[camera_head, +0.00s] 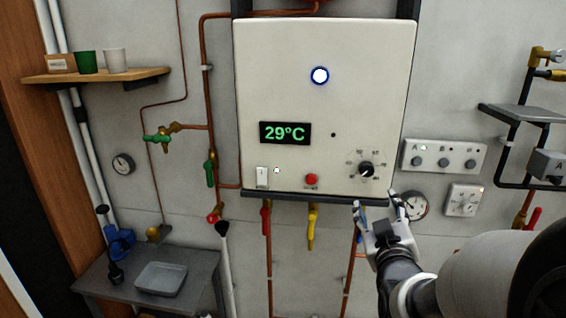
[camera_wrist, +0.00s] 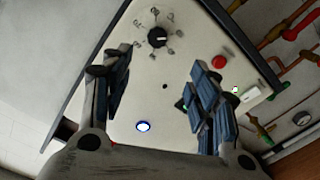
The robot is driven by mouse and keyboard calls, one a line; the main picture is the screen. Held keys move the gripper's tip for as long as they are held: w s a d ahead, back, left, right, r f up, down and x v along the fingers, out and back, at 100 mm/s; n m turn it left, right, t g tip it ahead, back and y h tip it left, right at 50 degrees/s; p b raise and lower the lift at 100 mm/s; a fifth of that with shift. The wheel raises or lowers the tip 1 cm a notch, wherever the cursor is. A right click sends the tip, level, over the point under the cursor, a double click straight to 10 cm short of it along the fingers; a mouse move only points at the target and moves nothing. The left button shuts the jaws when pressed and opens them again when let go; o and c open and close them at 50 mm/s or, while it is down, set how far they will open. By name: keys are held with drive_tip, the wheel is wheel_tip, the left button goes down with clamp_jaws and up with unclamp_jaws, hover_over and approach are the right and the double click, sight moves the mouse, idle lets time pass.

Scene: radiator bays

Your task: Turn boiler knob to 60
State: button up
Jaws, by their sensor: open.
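The boiler (camera_head: 325,60) is a cream box on the wall with a green display (camera_head: 285,133) reading 29°C. Its black knob (camera_head: 366,170) sits at the lower right of the front, ringed by a number scale. In the wrist view the knob (camera_wrist: 158,37) shows beyond my fingers with a white pointer mark; the scale numbers are too small to read surely. My gripper (camera_head: 377,203) is open and empty, below the boiler's lower right edge in the head view. In the wrist view my gripper (camera_wrist: 155,85) has its fingers spread, apart from the knob.
A red button (camera_head: 311,179) and a white switch (camera_head: 262,177) are left of the knob. A pressure gauge (camera_head: 414,205) and a panel with several knobs (camera_head: 444,156) are to the right. Pipes with a yellow valve (camera_head: 312,228) hang below the boiler.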

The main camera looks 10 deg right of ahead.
sight(367, 172)
drive_tip(key=p+x, duration=0.3)
drive_tip(key=x, duration=1.4)
drive_tip(key=shift+w+d+r, duration=0.15)
drive_tip(key=shift+w+d, duration=0.05)
drive_tip(key=shift+w, duration=0.2)
drive_tip(key=c, duration=1.1)
